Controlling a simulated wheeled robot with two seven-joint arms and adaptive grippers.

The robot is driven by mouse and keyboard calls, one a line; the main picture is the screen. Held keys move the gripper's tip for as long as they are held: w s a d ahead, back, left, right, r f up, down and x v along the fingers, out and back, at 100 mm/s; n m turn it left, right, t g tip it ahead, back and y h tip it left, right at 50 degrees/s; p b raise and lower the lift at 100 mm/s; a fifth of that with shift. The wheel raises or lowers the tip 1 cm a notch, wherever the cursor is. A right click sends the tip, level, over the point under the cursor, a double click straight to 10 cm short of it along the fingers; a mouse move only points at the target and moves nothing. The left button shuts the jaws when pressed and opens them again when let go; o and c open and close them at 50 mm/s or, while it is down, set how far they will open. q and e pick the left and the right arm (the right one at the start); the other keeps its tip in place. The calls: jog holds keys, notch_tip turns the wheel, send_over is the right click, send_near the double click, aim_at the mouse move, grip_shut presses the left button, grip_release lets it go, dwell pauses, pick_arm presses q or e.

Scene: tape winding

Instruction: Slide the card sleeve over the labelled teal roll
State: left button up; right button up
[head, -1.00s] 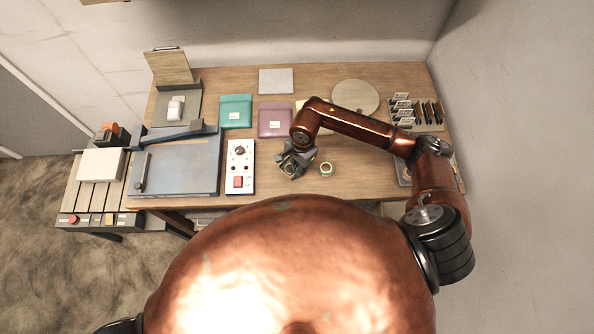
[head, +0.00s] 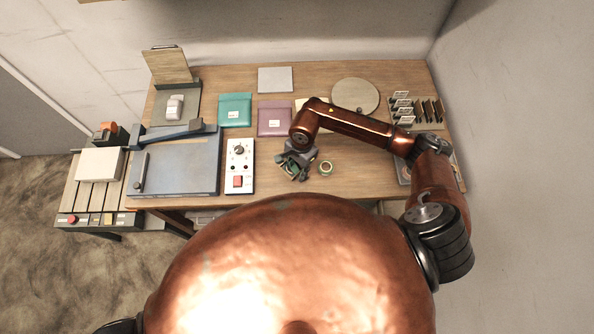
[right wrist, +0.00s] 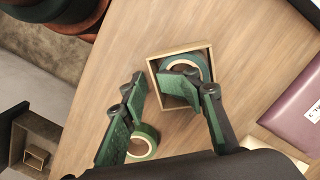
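The card sleeve (right wrist: 150,69), a square open tan frame, sits on the table in the right wrist view. A teal roll (right wrist: 197,60) with a pale core shows inside its walls; I cannot read any label. A second green roll (right wrist: 143,143) lies outside the sleeve; it also shows in the head view (head: 325,168). One finger covers part of the sleeve and roll; the other is beside the sleeve. In the head view my right gripper (head: 293,168) hides most of the sleeve. My left gripper is not in view.
A white control box (head: 240,166) stands left of my right gripper. A purple folder (head: 274,118) and a teal folder (head: 235,110) lie behind. A round disc (head: 356,96) and a card rack (head: 429,113) are at the right.

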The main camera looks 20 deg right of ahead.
notch_tip(320, 180, up, 12)
jog(key=d, duration=0.1)
jog(key=shift+w+d, duration=0.15)
jog(key=shift+w, duration=0.15)
jog(key=shift+c, duration=0.3)
